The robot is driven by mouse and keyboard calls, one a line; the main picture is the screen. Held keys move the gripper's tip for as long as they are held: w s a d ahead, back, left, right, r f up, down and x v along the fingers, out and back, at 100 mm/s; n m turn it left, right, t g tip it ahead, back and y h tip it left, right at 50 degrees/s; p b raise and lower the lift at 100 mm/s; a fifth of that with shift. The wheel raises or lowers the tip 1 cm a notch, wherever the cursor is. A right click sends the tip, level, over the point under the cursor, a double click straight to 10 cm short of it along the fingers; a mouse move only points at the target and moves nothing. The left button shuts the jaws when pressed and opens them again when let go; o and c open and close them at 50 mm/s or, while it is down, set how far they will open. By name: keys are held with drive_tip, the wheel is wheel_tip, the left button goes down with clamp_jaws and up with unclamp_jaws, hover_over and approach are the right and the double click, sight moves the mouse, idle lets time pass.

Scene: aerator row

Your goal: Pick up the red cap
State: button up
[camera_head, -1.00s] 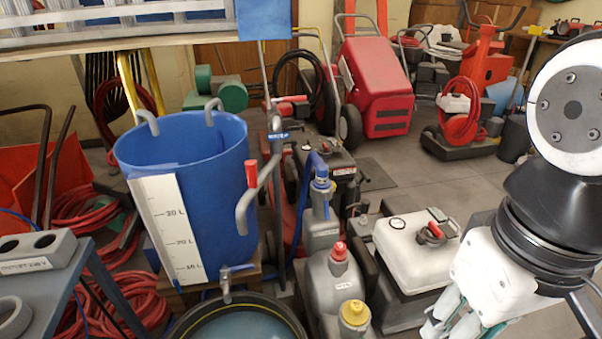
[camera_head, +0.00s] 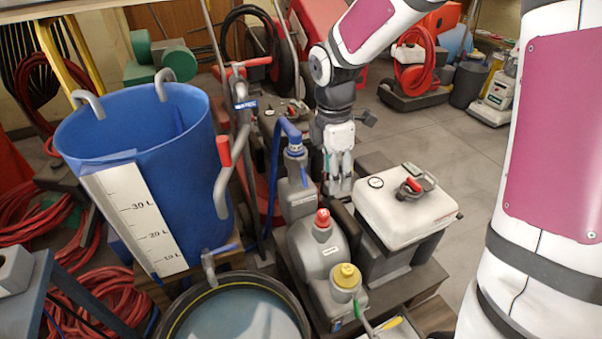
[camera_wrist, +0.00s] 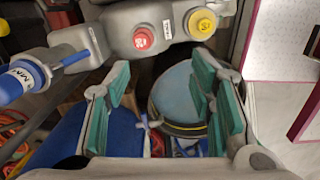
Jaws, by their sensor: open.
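The red cap (camera_head: 323,217) sits on the neck of a grey jug (camera_head: 312,250). In the wrist view the red cap (camera_wrist: 143,38) is at the upper middle, beyond the fingertips and unobstructed. My gripper (camera_head: 340,190) points down behind the jug, apart from the cap. In the wrist view my gripper (camera_wrist: 160,68) shows two green-padded fingers spread wide with nothing between the pads. A yellow cap (camera_head: 345,277) is on a container in front of the red one; it also shows in the wrist view (camera_wrist: 202,23).
A grey bottle with a blue top (camera_head: 295,152) stands left of my gripper. A white-topped box (camera_head: 405,210) stands to the right. A blue tub (camera_head: 150,150) and a round water basin (camera_head: 240,312) are left of the jug. Open floor lies at the right back.

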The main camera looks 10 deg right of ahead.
drive_tip(key=w+f+n, duration=0.2)
drive_tip(key=w+f, duration=0.2)
drive_tip(key=b, duration=0.3)
approach(323, 212)
drive_tip(key=shift+y, duration=0.4)
wheel_tip(323, 212, down, 5)
drive_tip(key=shift+w+d+f, duration=0.1)
drive_tip(key=shift+d, duration=0.05)
drive_tip(key=shift+d+f+b, duration=0.1)
drive_tip(key=shift+f+b, duration=0.75)
drive_tip(key=shift+f, duration=0.45)
drive_tip(key=shift+d+f+b, duration=0.15)
drive_tip(key=shift+f+b, duration=0.65)
drive_tip(key=shift+f, duration=0.5)
drive_tip(key=shift+r, duration=0.1)
clamp_jaws()
